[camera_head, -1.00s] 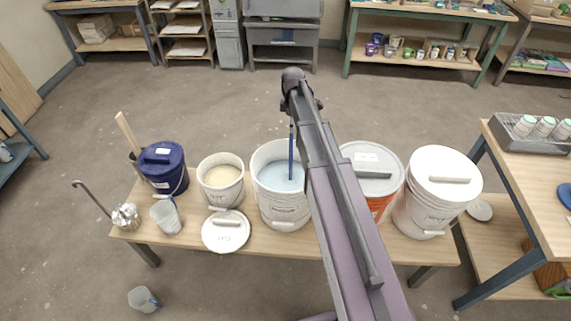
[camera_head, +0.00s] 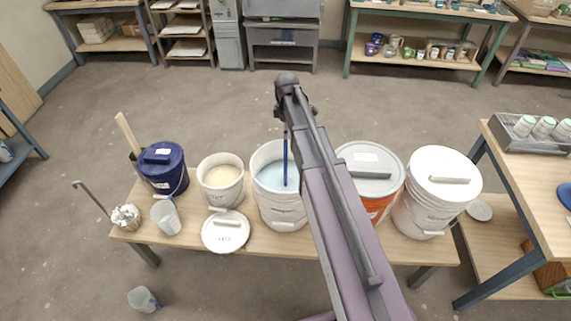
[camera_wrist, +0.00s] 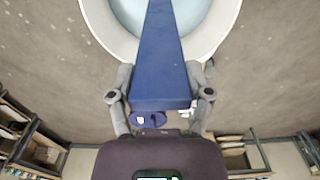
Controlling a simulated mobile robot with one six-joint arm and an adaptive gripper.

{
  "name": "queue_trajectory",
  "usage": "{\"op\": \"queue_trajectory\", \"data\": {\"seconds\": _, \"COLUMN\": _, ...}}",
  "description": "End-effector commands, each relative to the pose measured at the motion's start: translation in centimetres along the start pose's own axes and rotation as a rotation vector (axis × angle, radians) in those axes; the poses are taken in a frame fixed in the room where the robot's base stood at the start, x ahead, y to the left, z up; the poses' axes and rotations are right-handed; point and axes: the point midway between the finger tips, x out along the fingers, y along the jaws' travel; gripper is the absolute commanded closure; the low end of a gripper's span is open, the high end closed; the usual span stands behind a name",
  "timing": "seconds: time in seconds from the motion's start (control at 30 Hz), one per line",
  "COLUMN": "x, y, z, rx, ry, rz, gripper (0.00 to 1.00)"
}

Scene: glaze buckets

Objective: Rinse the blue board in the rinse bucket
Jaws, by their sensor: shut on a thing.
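The blue board (camera_head: 285,162) is a long flat piece, upright and seen edge-on in the head view. It also shows in the wrist view (camera_wrist: 160,60), running from between my fingers toward the bucket. My gripper (camera_wrist: 160,95) is shut on its near end, one finger on each side. The open white rinse bucket (camera_head: 283,209) with pale blue water stands mid-bench. The board's lower end lies over or in the water; I cannot tell how deep. My arm hides part of the bucket's right side and most of my gripper in the head view.
Left of the rinse bucket stand an open bucket of cream liquid (camera_head: 221,196) and a lidded dark blue bucket (camera_head: 164,170). A lid (camera_head: 225,238) lies in front. Lidded buckets with orange (camera_head: 374,160) and white (camera_head: 437,200) sides stand right. A side table (camera_head: 525,170) is far right.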

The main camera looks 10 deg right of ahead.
Motion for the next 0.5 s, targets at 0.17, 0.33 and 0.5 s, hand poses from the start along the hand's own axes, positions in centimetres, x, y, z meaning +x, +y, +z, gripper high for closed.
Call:
{"op": "queue_trajectory", "data": {"seconds": 0.17, "x": -1.3, "y": 0.0, "z": 0.0, "rx": 0.000, "ry": 0.000, "rz": 0.000, "gripper": 0.96}}
{"op": "queue_trajectory", "data": {"seconds": 0.33, "x": -2.6, "y": 0.0, "z": 0.0, "rx": 0.000, "ry": 0.000, "rz": 0.000, "gripper": 0.96}}
{"op": "queue_trajectory", "data": {"seconds": 0.5, "x": -3.8, "y": 0.0, "z": 0.0, "rx": 0.000, "ry": 0.000, "rz": 0.000, "gripper": 0.96}}
